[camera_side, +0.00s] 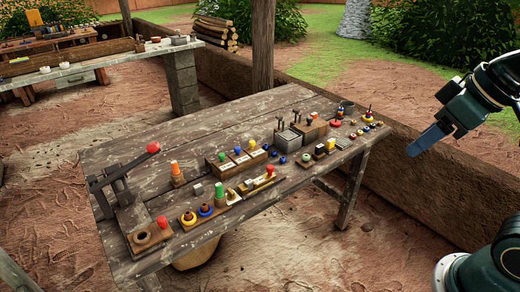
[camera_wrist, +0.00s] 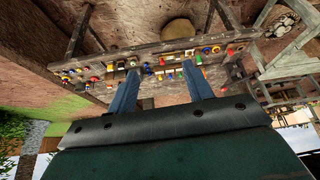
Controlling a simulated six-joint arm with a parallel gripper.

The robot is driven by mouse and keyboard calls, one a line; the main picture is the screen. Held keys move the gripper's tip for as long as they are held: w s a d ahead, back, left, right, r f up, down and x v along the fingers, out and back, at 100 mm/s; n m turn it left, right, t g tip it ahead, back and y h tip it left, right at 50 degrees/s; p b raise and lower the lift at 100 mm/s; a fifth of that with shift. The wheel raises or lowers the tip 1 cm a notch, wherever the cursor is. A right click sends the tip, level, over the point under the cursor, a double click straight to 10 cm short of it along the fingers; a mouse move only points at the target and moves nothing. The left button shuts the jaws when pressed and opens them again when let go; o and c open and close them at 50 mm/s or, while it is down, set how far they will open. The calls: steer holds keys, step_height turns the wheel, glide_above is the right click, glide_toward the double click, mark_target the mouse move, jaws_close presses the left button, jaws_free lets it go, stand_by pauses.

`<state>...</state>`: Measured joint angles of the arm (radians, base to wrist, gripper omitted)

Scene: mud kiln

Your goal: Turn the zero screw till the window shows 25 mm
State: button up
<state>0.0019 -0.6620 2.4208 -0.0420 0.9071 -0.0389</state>
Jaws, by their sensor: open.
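My gripper (camera_side: 432,137) is at the right of the side view, raised in the air beyond the right end of the work table (camera_side: 130,150), apart from everything on it. In the wrist view my gripper (camera_wrist: 161,68) shows two blue fingers spread apart with nothing between them; the table's row of small parts lies far beyond. A long wooden piece with a red knob (camera_side: 270,170) lies near the table's front edge and may be the gauge. I cannot make out the zero screw, the window or any reading at this size.
A lever with a red ball (camera_side: 153,147) stands at the table's left end. Blocks with coloured knobs (camera_side: 237,153), grey boxes (camera_side: 288,140) and several small parts crowd the front half. The back left of the tabletop is bare. A low mud wall (camera_side: 420,180) runs behind.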

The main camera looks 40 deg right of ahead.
steer(key=w+a+r+n+g+y, duration=0.1)
steer(key=w+a+r+n, duration=0.1)
steer(key=w, duration=0.5)
steer(key=w+a+r+n+y, duration=0.1)
steer(key=w+r+n, duration=0.1)
steer(key=w, duration=0.4)
steer(key=n+g+y, duration=0.2)
steer(key=n+g, duration=0.2)
steer(key=n, duration=0.9)
glide_above(231, 191)
steer(key=d, duration=0.6)
step_height(231, 191, down, 26)
steer(key=shift+w+a, duration=0.1)
steer(key=shift+s+x, duration=0.1)
steer(key=shift+x, duration=3.3)
steer(key=shift+s+x, duration=0.15)
steer(key=shift+x, duration=3.2)
steer(key=shift+a, duration=0.2)
